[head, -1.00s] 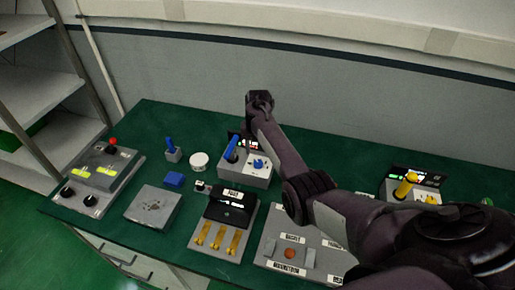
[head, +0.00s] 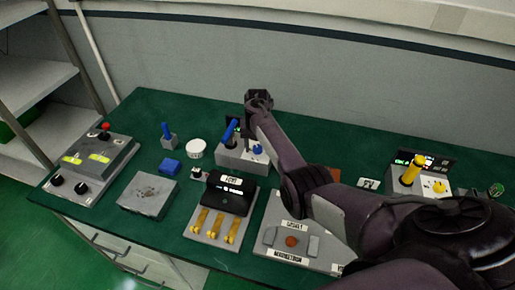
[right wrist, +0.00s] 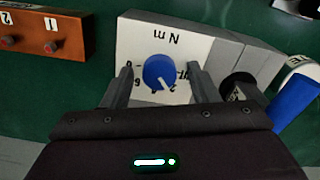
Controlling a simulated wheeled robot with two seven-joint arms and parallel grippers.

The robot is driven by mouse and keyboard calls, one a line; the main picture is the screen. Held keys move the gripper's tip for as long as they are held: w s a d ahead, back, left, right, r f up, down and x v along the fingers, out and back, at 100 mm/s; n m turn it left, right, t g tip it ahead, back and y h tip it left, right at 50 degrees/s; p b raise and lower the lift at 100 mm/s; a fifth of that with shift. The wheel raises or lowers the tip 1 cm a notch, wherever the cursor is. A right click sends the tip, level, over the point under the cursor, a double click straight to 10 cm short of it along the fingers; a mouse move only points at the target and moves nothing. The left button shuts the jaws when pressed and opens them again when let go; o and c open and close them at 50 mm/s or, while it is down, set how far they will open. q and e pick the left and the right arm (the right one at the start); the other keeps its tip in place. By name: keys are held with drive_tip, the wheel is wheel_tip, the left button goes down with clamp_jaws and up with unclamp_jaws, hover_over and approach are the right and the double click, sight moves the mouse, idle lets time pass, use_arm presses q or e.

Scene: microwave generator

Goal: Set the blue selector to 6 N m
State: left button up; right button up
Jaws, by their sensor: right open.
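The blue selector (right wrist: 159,72) is a round knob on a white plate marked "N m" in the right wrist view. Its pale pointer line is aimed to the lower right there. A 6 shows at its lower left; other digits are partly covered. My right gripper (right wrist: 160,79) is open, with one finger on each side of the knob. I cannot tell whether the fingers touch it. In the head view, the selector (head: 257,149) sits on a grey box, and my right gripper (head: 258,99) shows just above it in the picture. My left gripper is out of view.
A blue-handled tool (head: 229,131) stands close beside the selector; its handle shows in the right wrist view (right wrist: 296,104). An orange block (right wrist: 42,34) marked 1 and 2 lies on the other side. A white round lid (head: 196,148) and a yellow-handled device (head: 411,170) are on the green bench.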

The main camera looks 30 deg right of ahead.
drive_tip(key=shift+r, duration=0.1)
drive_tip(key=shift+c, duration=1.8)
drive_tip(key=c, duration=0.6)
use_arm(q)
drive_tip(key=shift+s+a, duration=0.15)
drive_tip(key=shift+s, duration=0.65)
